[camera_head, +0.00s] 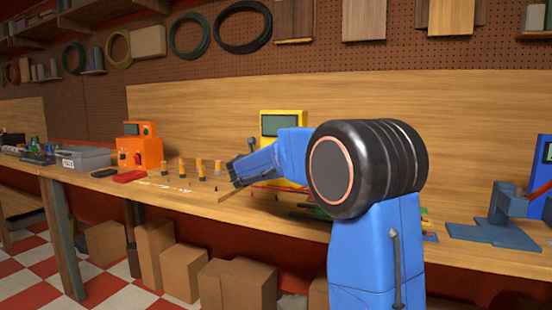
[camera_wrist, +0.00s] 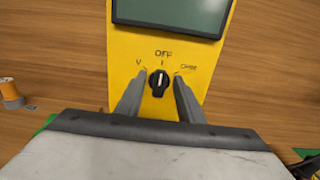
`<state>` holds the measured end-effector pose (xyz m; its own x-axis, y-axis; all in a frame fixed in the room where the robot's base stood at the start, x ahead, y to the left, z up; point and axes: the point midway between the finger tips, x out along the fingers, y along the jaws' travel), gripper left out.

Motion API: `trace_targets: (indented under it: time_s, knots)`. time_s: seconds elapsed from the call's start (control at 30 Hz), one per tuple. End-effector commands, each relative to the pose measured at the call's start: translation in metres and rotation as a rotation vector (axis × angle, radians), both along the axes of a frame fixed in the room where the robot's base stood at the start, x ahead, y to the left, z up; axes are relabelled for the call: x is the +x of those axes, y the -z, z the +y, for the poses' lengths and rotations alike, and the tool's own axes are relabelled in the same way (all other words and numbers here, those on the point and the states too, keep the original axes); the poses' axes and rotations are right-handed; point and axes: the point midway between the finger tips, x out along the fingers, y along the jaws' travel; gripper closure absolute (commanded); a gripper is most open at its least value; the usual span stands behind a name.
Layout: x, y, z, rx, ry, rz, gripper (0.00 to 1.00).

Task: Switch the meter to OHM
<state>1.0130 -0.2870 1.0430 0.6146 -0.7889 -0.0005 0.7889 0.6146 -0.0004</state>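The yellow meter (camera_head: 284,126) stands on the workbench behind my arm; its grey screen and upper part show in the head view. In the wrist view the meter (camera_wrist: 202,55) fills the middle, with its dark screen (camera_wrist: 172,14) above. Its black dial (camera_wrist: 159,82) has a white mark pointing up to OFF. V is printed to the left and a label that looks like OHM to the right. My gripper (camera_wrist: 157,88) is open, with one finger on each side of the dial and gaps between.
An orange device (camera_head: 140,150) and a grey box (camera_head: 83,157) stand on the bench to the left. Several orange-topped cylinders (camera_head: 200,170) stand nearer my gripper. A blue stand (camera_head: 492,222) is at the right. A wooden panel rises behind the meter.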

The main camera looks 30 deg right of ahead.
Motion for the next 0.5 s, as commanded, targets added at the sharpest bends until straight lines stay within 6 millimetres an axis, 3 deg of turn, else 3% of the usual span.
trace_targets:
  time_s: [0.23, 0.4, 0.5]
  knots:
    - [0.0003, -0.0002, -0.0003, 0.0, 0.0, 0.0, 0.66]
    - [0.0003, -0.0002, -0.0002, 0.0, -0.001, 0.0, 1.0]
    - [0.0002, -0.0002, -0.0001, 0.0, -0.001, 0.0, 1.0]
